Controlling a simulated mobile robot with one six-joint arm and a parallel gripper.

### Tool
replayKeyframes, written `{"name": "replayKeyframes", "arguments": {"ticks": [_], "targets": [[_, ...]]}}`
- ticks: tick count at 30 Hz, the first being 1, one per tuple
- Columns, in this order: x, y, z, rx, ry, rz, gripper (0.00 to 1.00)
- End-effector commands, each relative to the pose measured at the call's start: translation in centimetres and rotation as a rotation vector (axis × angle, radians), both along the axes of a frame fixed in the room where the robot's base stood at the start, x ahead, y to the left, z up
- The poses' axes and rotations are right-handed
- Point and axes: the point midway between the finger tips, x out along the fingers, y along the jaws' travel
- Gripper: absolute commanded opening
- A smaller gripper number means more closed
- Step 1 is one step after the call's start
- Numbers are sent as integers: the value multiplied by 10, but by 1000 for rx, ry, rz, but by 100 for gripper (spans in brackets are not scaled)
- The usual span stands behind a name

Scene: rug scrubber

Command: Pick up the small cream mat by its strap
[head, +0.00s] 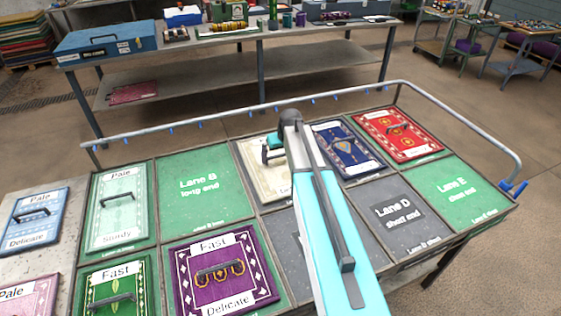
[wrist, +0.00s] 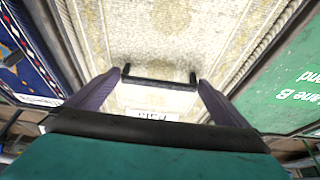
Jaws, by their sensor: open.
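The small cream mat (head: 256,186) lies in a rack slot at the middle of the back row, partly hidden behind my arm in the head view. In the wrist view the cream mat (wrist: 165,35) fills the upper middle, with a patterned border and a white label at its lower end. Its black strap (wrist: 158,83) stands up like a handle. My gripper (wrist: 160,80) is open, with one finger near each end of the strap. I cannot tell the height gap. In the head view my gripper (head: 273,150) is over the mat and hides its strap.
A blue mat (head: 347,148) and a red mat (head: 398,133) lie to the right. The green Lane B slot (head: 203,188) to the left is empty. A purple mat (head: 222,272) lies in front. A metal rail (head: 230,112) runs along the rack's back.

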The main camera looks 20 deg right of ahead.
Motion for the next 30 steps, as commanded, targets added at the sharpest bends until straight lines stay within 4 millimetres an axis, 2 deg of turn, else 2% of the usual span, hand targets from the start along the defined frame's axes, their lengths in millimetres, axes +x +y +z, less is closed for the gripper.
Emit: {"name": "replayKeyframes", "arguments": {"ticks": [19,27,30], "targets": [[1,-1,-3,0,-1,-1,100],[1,-1,-3,0,-1,-1,54],[1,-1,-2,-1,-2,-1,53]]}}
